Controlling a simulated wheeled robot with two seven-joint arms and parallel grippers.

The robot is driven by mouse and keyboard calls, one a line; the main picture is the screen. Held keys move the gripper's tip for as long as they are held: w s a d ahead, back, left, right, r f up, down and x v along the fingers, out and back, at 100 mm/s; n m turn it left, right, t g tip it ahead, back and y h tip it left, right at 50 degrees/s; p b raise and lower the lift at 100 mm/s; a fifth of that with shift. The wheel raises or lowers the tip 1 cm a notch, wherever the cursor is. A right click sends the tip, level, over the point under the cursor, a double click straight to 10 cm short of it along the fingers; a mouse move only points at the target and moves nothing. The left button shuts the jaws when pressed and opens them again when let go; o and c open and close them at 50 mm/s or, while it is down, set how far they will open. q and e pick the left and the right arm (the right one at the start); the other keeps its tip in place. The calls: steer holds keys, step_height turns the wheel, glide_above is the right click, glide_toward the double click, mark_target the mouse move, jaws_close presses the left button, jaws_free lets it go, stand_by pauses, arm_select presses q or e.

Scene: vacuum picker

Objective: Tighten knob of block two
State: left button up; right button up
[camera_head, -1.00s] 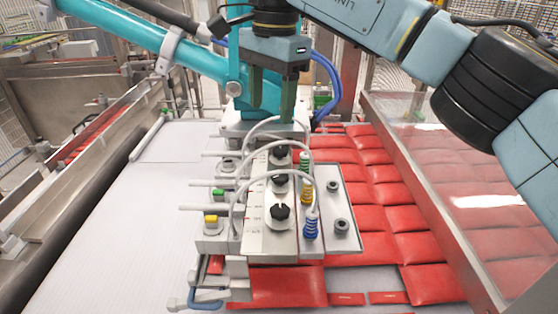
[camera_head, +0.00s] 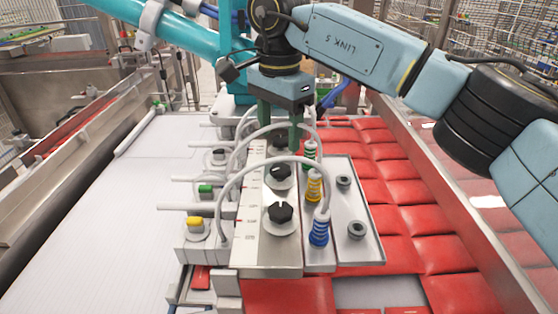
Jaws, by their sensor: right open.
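The vacuum picker (camera_head: 250,235) carries three black knobs in a row on its pale top plate. The front knob (camera_head: 281,213) and the middle knob (camera_head: 280,174) show clearly. The far knob (camera_head: 281,142) is partly hidden by my right gripper and a white hose. No label shows which block is number two. My right gripper (camera_head: 281,138) points down with its dark green fingers apart, one on each side of the far knob in the picture. Contact cannot be told. It holds nothing that I can see. My left gripper is not in view.
White hoses (camera_head: 233,185) arch over the plate to green, yellow and blue spring cups (camera_head: 319,228) on the right. A yellow button (camera_head: 195,222) and a green button (camera_head: 205,190) sit left. Red packets (camera_head: 410,220) lie right; the white belt (camera_head: 95,220) is clear.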

mark_target(279, 169)
step_height(279, 169, down, 7)
steer(key=shift+f+p, duration=0.15)
steer(key=shift+p, duration=0.2)
steer(key=c, duration=1)
